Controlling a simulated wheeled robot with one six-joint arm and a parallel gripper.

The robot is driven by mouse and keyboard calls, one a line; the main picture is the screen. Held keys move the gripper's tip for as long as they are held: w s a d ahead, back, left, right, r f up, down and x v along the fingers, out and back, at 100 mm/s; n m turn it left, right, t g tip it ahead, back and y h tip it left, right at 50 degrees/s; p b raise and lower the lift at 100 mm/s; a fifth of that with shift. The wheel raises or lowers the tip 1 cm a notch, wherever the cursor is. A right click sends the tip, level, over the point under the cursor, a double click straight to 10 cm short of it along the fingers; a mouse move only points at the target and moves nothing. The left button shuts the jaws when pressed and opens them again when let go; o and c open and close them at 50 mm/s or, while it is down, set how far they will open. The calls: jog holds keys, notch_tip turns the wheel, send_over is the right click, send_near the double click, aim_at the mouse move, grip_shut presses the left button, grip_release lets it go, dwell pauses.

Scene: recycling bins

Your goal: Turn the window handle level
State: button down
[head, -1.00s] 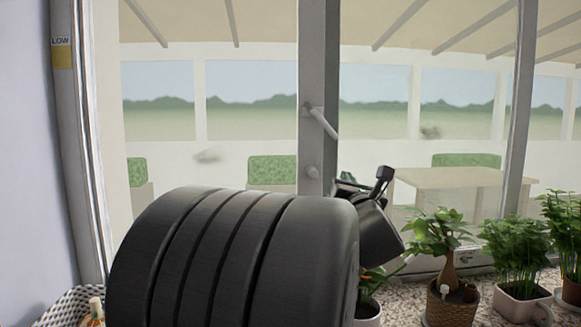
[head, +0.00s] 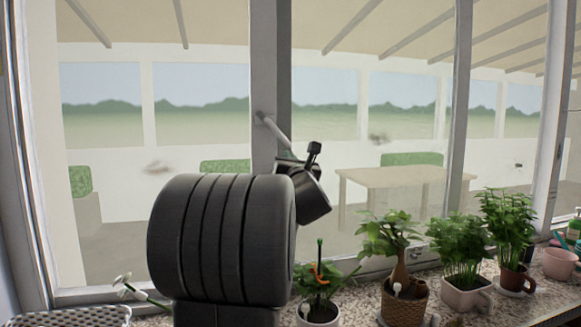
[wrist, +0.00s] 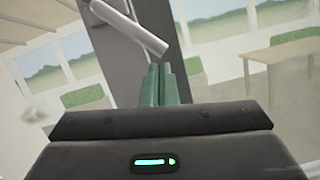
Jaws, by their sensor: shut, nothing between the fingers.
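The window handle (head: 277,130) is a pale grey lever on the grey window post (head: 269,60). It slants down to the right from its pivot, clearly not level. In the wrist view the handle (wrist: 130,27) crosses the upper middle, just beyond my fingers. My gripper (wrist: 157,72) is shut and empty, its greenish fingers together just below the handle's free end. In the head view my dark gripper is beside the post, close under the handle's lower end. The fingertips are mostly hidden there, and I cannot tell whether they touch the handle.
Potted plants line the speckled sill: a small one with an orange clip (head: 318,292), a thick-stemmed one (head: 403,300) in a wicker pot, and leafy ones (head: 462,255) to the right. A woven basket (head: 70,317) is at the lower left. My arm hides the middle of the sill.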

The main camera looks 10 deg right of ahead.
jog(key=shift+w+r, duration=0.25)
jog(key=shift+r, duration=0.05)
jog(key=shift+d, duration=0.2)
jog(key=shift+d+r+n+y+b, duration=0.15)
jog(key=shift+d+n+y+b, duration=0.05)
jog(key=shift+n+y+b, duration=0.25)
